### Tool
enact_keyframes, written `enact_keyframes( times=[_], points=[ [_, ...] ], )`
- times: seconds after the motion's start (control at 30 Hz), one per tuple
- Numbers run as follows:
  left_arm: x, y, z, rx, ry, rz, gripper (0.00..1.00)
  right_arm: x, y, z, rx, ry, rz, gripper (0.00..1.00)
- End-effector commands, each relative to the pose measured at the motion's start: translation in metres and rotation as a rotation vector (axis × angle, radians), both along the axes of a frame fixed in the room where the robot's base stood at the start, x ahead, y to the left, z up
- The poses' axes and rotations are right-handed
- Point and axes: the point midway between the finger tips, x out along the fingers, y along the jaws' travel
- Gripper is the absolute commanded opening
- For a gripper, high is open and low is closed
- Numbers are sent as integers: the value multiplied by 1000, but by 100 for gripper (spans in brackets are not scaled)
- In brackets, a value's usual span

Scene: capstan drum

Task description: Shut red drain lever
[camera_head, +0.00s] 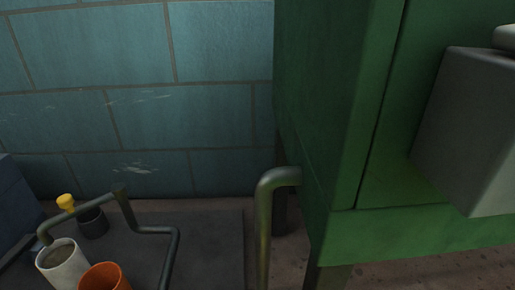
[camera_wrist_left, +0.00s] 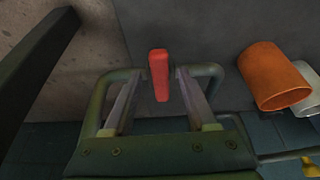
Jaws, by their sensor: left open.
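The red drain lever (camera_wrist_left: 159,75) shows only in the left wrist view, as a short red bar standing upright in the picture. My left gripper (camera_wrist_left: 157,82) is open, with one pale finger on each side of the lever. I cannot tell how deep the lever sits between the fingers. The lever's mount is hidden. Neither gripper shows in the head view, and the lever does not show there.
A green cabinet (camera_head: 400,235) with a grey box (camera_head: 470,130) stands at right. A bent pipe (camera_head: 264,225) comes from its side. A tiled wall (camera_head: 140,110) is behind.

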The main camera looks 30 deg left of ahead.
Motion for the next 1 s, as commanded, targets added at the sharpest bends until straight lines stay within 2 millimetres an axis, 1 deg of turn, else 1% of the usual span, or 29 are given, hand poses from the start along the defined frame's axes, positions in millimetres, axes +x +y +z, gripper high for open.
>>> enact_keyframes(
  times=[0.07, 0.17, 0.4, 0.5, 0.6, 0.77, 1.0],
  points=[
    [-1, -1, 5, 0, 0, 0, 57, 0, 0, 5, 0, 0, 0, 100],
    [-4, -3, 18, 0, 0, -1, 57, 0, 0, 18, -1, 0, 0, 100],
    [-19, -11, 61, -1, 0, 0, 57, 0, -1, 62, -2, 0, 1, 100],
    [-25, -15, 76, -2, 1, 1, 57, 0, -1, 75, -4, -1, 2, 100],
    [-29, -17, 86, -2, 1, 1, 57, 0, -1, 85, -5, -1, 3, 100],
    [-33, -19, 92, 0, 0, 0, 57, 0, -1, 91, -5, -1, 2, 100],
    [-33, -19, 91, -1, 1, 0, 57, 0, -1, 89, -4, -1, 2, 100]
  ],
)
